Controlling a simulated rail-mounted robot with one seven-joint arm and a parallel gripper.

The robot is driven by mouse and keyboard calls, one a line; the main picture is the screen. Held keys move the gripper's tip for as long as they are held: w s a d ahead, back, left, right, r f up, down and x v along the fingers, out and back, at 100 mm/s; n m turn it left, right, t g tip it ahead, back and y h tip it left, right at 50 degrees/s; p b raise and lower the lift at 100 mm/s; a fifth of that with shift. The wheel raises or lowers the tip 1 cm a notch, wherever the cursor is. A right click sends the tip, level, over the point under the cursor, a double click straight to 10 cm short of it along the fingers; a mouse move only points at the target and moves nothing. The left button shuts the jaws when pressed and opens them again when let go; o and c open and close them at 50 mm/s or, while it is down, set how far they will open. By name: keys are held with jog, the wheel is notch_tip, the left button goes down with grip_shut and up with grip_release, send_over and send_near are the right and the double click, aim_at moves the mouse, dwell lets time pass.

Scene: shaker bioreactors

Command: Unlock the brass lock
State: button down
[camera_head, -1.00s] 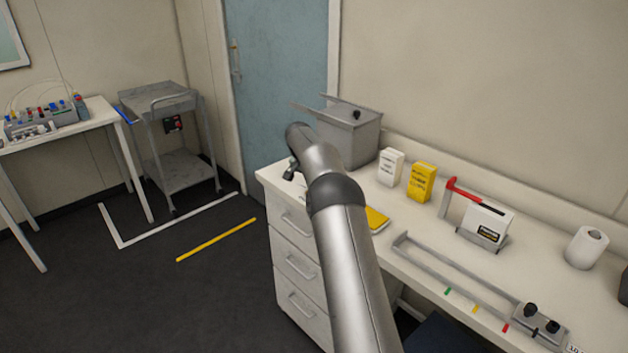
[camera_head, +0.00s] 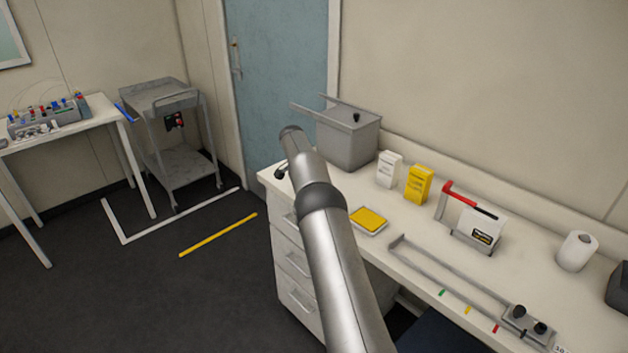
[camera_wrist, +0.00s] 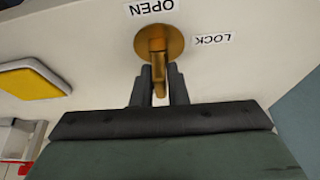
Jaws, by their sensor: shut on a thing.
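The brass lock (camera_wrist: 166,42) shows at the top of the wrist view as a round brass plate with a brass lever pointing toward my gripper. My gripper (camera_wrist: 157,88) is shut on the lever, with one dark finger on each side; the lever's tip shows between them. An OPEN label (camera_wrist: 152,7) sits above the plate and a LOCK label (camera_wrist: 212,41) to its right, both upside down in this view. In the head view the lock is hidden behind my arm, near the white bench's left end.
On the white bench (camera_head: 385,232) stand a grey bin (camera_head: 350,140), white and yellow boxes (camera_head: 419,184), a red-handled device (camera_head: 480,232) and a paper roll (camera_head: 577,251). A yellow pad (camera_head: 368,219) lies right of my arm. A grey cart (camera_head: 180,165) stands left, with open floor between.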

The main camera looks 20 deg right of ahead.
jog(key=shift+s+f, duration=0.1)
jog(key=shift+f, duration=0.4)
jog(key=c, duration=1.5)
grip_release()
jog(key=shift+a, duration=0.1)
jog(key=shift+c, duration=0.2)
jog(key=shift+o, duration=1)
jog(key=shift+r, duration=0.55)
jog(key=v, duration=1.7)
jog(key=shift+b, duration=0.45)
jog(key=s+a+r+n+y, duration=0.1)
jog(key=s+a+r+n, duration=0.25)
jog(key=s, duration=0.65)
jog(key=s+a+r+n+y, duration=0.2)
jog(key=s+a+n, duration=0.25)
jog(key=s, duration=0.65)
jog(key=s+a+f+n, duration=0.2)
jog(key=s+f, duration=0.1)
jog(key=s, duration=0.6)
jog(key=s+a+f+n+y, duration=0.1)
jog(key=s+a+f+n, duration=0.1)
jog(key=s, duration=0.8)
jog(key=s+a+f+n, duration=0.2)
jog(key=s+f, duration=0.4)
jog(key=s, duration=0.3)
jog(key=shift+s+a+n, duration=0.25)
jog(key=shift+a+n, duration=0.15)
jog(key=shift+a, duration=0.35)
